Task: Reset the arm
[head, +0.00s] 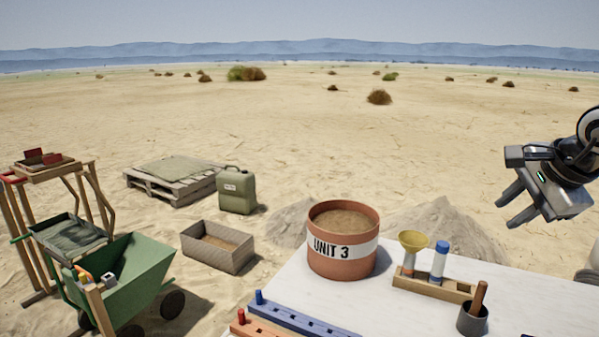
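My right gripper (505,214) is at the right side of the head view, raised above the white table's (290,284) far right part. Its two fingers point down and left, with a gap between them, and nothing shows between them. My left gripper is not in view.
On the table stand a terracotta "UNIT 3" pot (342,262) of soil, a wooden rack (432,286) with a yellow funnel and blue-capped tube, a dark cup (472,319), and blue and orange pegged strips (300,320). A green cart (130,275) stands at left. Air around the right gripper is clear.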

